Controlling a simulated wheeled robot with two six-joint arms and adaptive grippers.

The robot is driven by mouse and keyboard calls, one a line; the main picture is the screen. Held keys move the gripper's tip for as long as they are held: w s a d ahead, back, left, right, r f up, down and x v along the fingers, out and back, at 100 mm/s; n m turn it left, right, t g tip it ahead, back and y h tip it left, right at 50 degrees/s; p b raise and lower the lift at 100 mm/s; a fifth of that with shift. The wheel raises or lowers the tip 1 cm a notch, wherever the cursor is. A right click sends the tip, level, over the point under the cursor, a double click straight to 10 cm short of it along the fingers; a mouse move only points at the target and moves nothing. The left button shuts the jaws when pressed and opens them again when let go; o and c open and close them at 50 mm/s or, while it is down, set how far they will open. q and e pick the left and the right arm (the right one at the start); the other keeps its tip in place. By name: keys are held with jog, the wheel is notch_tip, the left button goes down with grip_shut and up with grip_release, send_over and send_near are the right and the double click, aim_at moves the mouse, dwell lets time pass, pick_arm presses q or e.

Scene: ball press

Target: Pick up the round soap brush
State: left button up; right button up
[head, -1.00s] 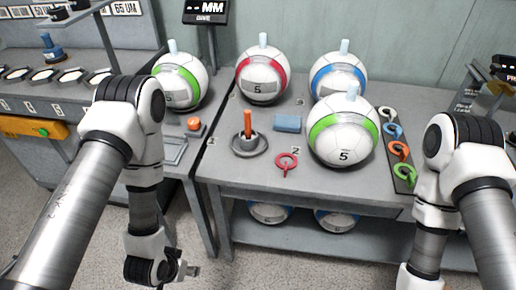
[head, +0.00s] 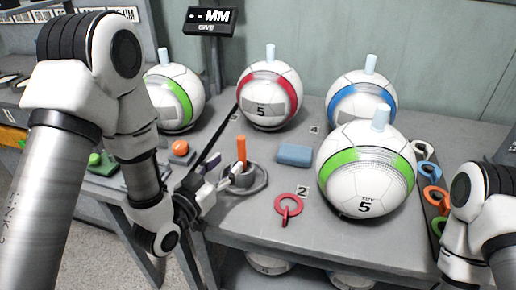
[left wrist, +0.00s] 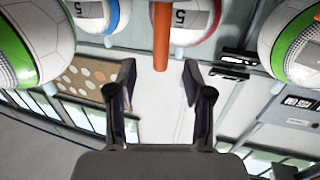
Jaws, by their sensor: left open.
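The round soap brush (head: 241,150) stands upright, its orange handle rising from a grey round cup in a wide grey dish (head: 256,186) on the table. In the left wrist view the orange handle (left wrist: 161,35) shows at the top, between and beyond the fingertips. My left gripper (head: 222,170) is open, low and just left of the brush, its fingers pointing at it. One finger covers part of the cup in the head view. Whether it touches the brush I cannot tell. My right arm shows at the right edge; its gripper is out of frame.
A ball with green panels (head: 368,168), a red one (head: 270,95) and a blue one (head: 362,98) stand right of and behind the brush. A blue block (head: 295,155) and a red ring tool (head: 289,206) lie nearby. A display (head: 209,20) stands behind.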

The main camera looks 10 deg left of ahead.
aim_at(239, 150)
pick_arm(q)
jog(key=shift+w+d+r, duration=0.1)
jog(key=shift+w+r, duration=0.05)
jog(key=shift+w, duration=0.25)
jog(key=shift+w+d+r, duration=0.1)
jog(key=shift+w, duration=0.3)
jog(key=x, duration=0.6)
jog(key=shift+f, duration=0.15)
grip_shut()
